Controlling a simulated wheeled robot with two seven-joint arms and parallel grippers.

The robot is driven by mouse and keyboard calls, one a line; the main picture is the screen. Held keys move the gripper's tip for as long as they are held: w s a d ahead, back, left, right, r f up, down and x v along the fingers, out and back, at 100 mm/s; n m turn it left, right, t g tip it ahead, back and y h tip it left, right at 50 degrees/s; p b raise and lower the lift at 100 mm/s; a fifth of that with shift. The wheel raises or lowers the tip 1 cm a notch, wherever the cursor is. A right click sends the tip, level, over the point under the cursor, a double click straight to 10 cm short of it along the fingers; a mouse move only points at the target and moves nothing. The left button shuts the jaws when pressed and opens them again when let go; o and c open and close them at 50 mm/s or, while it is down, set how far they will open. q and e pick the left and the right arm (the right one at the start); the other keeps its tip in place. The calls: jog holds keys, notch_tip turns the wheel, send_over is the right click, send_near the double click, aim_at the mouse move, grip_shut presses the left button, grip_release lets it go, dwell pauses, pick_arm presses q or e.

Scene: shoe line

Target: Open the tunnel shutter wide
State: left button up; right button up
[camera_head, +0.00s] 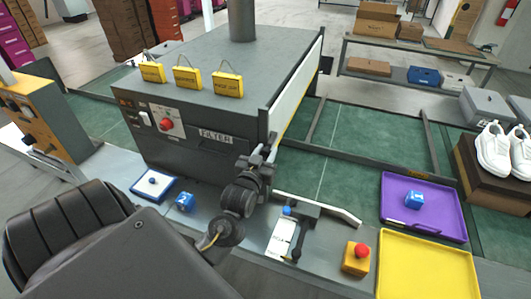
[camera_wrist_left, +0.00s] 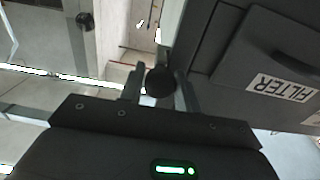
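The tunnel (camera_head: 205,88) is a big dark grey box with a FILTER label, standing over the green belt. On its right side is a pale shutter panel (camera_head: 297,88), which covers the side opening. My left gripper (camera_head: 262,158) is at the tunnel's front right corner, at the near end of that panel. In the left wrist view a round black knob (camera_wrist_left: 160,81) sits between the fingertips of the left gripper (camera_wrist_left: 160,88), with almost no gap on either side. The fingers look shut on it. My right gripper is not in view.
Yellow tags (camera_head: 187,78) stand on the tunnel top, and a red button (camera_head: 166,125) is on its front. White shoes (camera_head: 493,150) stand at right.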

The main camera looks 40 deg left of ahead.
pick_arm(q)
jog(key=o, duration=0.3)
jog(key=shift+o, duration=0.2)
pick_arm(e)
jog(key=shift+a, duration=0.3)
pick_arm(q)
jog(key=shift+s+d+f, duration=0.1)
jog(key=shift+s+f, duration=0.05)
jog(key=shift+s, duration=0.1)
jog(key=b+v, duration=0.3)
jog(key=v, duration=0.7)
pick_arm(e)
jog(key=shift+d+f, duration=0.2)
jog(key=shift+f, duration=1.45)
pick_arm(q)
jog(key=shift+d, duration=0.1)
